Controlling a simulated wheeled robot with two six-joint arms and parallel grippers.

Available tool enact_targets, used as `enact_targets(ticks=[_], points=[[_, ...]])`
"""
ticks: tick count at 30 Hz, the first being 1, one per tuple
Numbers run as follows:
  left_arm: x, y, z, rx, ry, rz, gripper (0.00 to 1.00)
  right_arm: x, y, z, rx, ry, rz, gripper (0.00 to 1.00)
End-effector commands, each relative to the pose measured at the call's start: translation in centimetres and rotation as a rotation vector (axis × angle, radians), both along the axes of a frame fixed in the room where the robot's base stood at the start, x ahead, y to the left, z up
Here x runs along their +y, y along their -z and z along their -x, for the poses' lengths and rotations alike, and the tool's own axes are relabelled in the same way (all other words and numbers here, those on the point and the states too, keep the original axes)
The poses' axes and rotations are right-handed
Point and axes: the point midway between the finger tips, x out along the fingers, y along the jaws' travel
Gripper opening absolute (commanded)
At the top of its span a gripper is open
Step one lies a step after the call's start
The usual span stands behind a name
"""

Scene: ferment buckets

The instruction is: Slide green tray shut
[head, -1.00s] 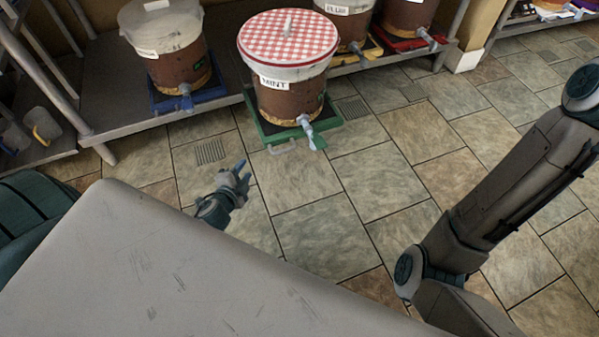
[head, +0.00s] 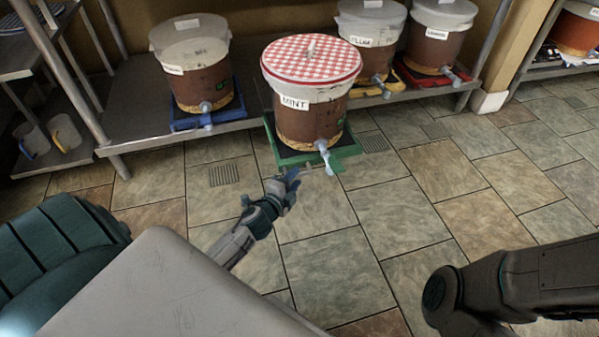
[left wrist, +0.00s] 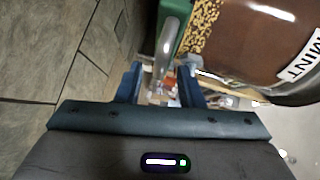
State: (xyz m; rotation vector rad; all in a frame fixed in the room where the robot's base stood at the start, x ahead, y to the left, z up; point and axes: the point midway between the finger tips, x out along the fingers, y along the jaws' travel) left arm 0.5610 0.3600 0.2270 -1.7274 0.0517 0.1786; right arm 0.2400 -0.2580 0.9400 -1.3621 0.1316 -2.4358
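The green tray (head: 348,152) is pulled out from the low shelf over the floor. It carries a brown bucket labelled MINT (head: 308,122) with a red-checked cover and a spigot (head: 325,155). My left gripper (head: 292,177) is just in front of the tray's front edge, low over the floor. In the left wrist view its two blue fingers (left wrist: 161,85) are apart. The tray's grey handle bar (left wrist: 170,38) shows ahead of and partly between them; I cannot tell if they touch it. The tray's green edge (left wrist: 178,15) shows beside the bucket. My right gripper is out of view.
A blue tray (head: 208,120) with a bucket (head: 197,75) sits on the shelf to the left. Yellow (head: 372,92) and red (head: 430,79) trays with buckets sit to the right. A shelf post (head: 72,85) stands at left. The tiled floor in front is clear.

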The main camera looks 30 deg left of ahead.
Motion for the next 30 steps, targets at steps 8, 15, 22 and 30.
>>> enact_targets(ticks=[8, 15, 22, 30], points=[[0.2, 0.4, -3.0, 0.000, 0.000, 0.001, 0.34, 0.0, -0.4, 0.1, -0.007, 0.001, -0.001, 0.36], [0.2, 0.6, -3.3, 0.001, 0.000, 0.001, 0.34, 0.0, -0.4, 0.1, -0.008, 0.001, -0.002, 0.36], [0.2, 0.6, -3.3, 0.000, 0.000, 0.001, 0.09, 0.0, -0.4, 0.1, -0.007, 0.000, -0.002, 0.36], [0.2, 0.6, -3.3, 0.001, 0.000, 0.001, 0.00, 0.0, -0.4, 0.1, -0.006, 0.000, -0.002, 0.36]])
